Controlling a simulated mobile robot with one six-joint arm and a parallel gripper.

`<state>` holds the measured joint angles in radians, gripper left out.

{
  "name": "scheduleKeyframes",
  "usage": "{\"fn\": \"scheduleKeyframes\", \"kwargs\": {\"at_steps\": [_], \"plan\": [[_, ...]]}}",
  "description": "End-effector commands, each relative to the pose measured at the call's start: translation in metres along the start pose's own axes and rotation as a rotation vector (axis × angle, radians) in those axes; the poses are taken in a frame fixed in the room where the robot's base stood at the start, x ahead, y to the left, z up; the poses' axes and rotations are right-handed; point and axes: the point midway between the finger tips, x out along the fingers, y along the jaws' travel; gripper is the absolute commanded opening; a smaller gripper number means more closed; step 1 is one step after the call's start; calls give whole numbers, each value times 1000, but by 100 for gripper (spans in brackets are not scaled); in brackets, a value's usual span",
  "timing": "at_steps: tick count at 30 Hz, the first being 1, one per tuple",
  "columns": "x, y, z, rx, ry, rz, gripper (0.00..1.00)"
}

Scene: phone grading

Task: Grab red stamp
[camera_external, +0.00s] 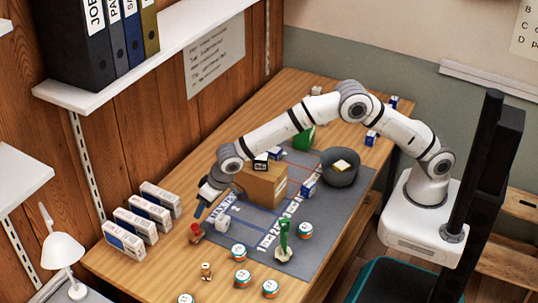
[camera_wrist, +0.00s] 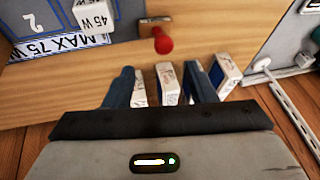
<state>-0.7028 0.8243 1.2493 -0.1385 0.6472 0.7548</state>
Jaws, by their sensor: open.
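The red stamp (camera_external: 196,233) stands on the wooden table near the mat's left edge in the external view. In the wrist view its round red handle (camera_wrist: 162,42) shows ahead of the fingers. My gripper (camera_external: 199,211) is just above and beside the stamp, pointing down. In the wrist view my gripper (camera_wrist: 162,84) has its two dark blue fingers spread apart with nothing held between them. The stamp appears apart from the fingers.
A white cube (camera_external: 222,225) sits close to the stamp on the grey mat (camera_external: 315,245). Several white boxes (camera_external: 137,225) stand in a row to the left. A cardboard box (camera_external: 262,185) stands under my arm. Several round tins (camera_external: 242,278) are in front.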

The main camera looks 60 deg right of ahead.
Motion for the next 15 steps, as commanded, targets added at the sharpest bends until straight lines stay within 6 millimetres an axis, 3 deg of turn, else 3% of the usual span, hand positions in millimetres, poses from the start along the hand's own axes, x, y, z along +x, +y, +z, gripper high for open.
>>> {"fn": "scheduleKeyframes", "kwargs": {"at_steps": [15], "plan": [[54, -6, 3, -1, -1, 1, 51]]}}
